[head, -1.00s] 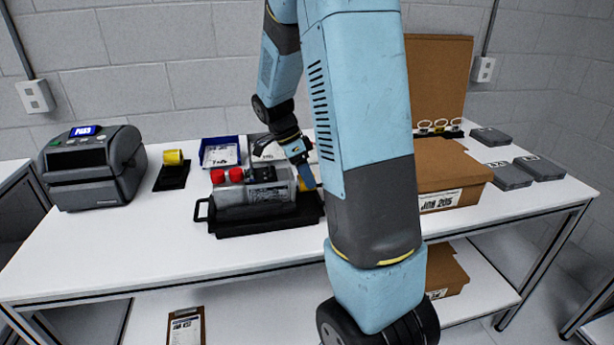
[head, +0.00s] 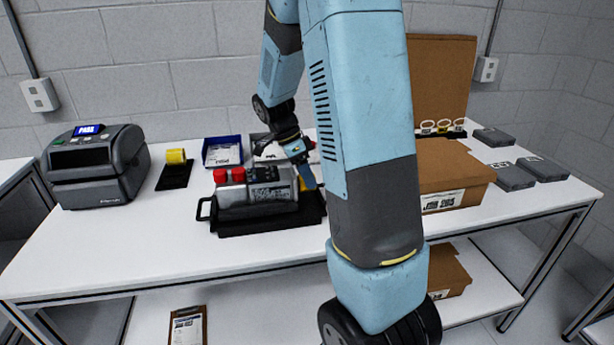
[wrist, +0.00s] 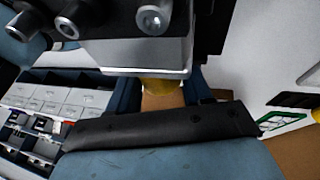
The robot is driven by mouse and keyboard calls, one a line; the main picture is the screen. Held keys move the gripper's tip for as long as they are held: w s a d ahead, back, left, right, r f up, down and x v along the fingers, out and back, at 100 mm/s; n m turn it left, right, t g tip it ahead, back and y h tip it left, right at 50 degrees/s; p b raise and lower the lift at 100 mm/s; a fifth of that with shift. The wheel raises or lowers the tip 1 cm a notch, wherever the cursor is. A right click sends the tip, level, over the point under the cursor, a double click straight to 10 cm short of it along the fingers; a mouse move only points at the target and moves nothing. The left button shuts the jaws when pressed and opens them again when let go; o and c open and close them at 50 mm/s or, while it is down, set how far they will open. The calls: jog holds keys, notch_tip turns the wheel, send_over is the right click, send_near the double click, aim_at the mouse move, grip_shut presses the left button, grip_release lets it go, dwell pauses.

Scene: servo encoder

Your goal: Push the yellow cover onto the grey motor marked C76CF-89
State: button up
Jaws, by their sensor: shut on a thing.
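The grey motor (head: 272,194), with two red caps and a label too small to read, lies in a black tray (head: 236,229) on the bench. My gripper (head: 308,178) is at its right end, partly behind my arm. In the wrist view, the blue fingers of my gripper (wrist: 160,92) are shut on the yellow cover (wrist: 160,86), of which only a part shows. The cover is right against or very close to the grey motor body (wrist: 145,55). I cannot tell how far it is on.
A yellow roll (head: 176,156) on a black stand and a dark printer (head: 95,170) reading PASS stand at the left. A blue bin (head: 222,151) is behind the motor. A cardboard box (head: 452,178) and several grey flat boxes (head: 512,177) are at the right. The bench's front left is clear.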

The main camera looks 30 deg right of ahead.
jog(key=shift+a, duration=0.15)
dwell(0.7)
jog(key=o, duration=1.1)
jog(key=shift+c, duration=0.2)
jog(key=shift+w, duration=0.1)
jog(key=v, duration=1.4)
jog(key=s+a+r+n+t+y, duration=0.1)
jog(key=s+a+n+t, duration=0.1)
jog(key=s+n, duration=0.5)
jog(key=s+a+r+n+t+y, duration=0.1)
jog(key=s+a+r+n+t, duration=0.1)
jog(key=s+n+t, duration=0.2)
jog(key=s+a+r+n+t+y, duration=0.1)
jog(key=s+a+r+n+t, duration=0.1)
jog(key=s+n, duration=0.7)
jog(key=s+a+t, duration=0.1)
jog(key=s, duration=0.2)
jog(key=shift+s+n, duration=0.4)
